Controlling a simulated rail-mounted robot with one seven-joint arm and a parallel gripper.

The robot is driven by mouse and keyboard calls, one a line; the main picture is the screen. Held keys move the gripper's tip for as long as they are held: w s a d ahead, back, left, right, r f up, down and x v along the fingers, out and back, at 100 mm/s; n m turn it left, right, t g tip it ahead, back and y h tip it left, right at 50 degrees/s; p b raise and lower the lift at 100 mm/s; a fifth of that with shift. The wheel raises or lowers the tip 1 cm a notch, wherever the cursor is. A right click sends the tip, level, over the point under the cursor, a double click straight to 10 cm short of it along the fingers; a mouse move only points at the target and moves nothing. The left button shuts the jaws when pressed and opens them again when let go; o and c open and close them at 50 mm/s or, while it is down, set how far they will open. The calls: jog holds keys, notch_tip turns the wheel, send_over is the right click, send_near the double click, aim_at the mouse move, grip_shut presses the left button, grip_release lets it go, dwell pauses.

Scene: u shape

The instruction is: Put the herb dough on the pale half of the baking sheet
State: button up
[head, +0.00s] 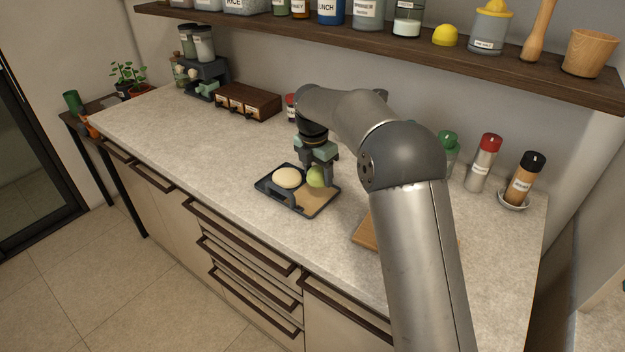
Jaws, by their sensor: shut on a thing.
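The baking sheet (322,210) is a dark-rimmed tray on the counter, with a raised dark divider across it. Its right half has a pale tan floor (309,200). A round cream-coloured dough (287,177) lies in the left half, which is dark. My gripper (317,176) points down over the right half and is shut on the green herb dough (315,178). The herb dough is at the rear of the pale half, close to the divider. I cannot tell whether its underside touches the sheet. The gripper's fingers partly hide it.
A wooden board (364,232) lies right of the sheet, partly hidden by my arm. A wooden drawer box (248,102) stands behind left. Red-capped (484,163) and black-capped (524,178) jars stand at right. A shelf (400,48) overhangs the back. The counter left of the sheet is clear.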

aim_at(313, 168)
jog(key=w+f, duration=0.1)
jog(key=f, duration=0.1)
jog(key=w+a+f, duration=0.1)
jog(key=w, duration=0.1)
jog(key=shift+a+f+p, duration=0.1)
jog(key=shift+f+p, duration=0.3)
jog(key=shift+s+f, duration=0.1)
jog(key=shift+f, duration=1.25)
jog(key=shift+f, duration=0.1)
jog(key=o, duration=0.8)
jog(key=shift+f, duration=0.1)
jog(key=shift+c, duration=0.2)
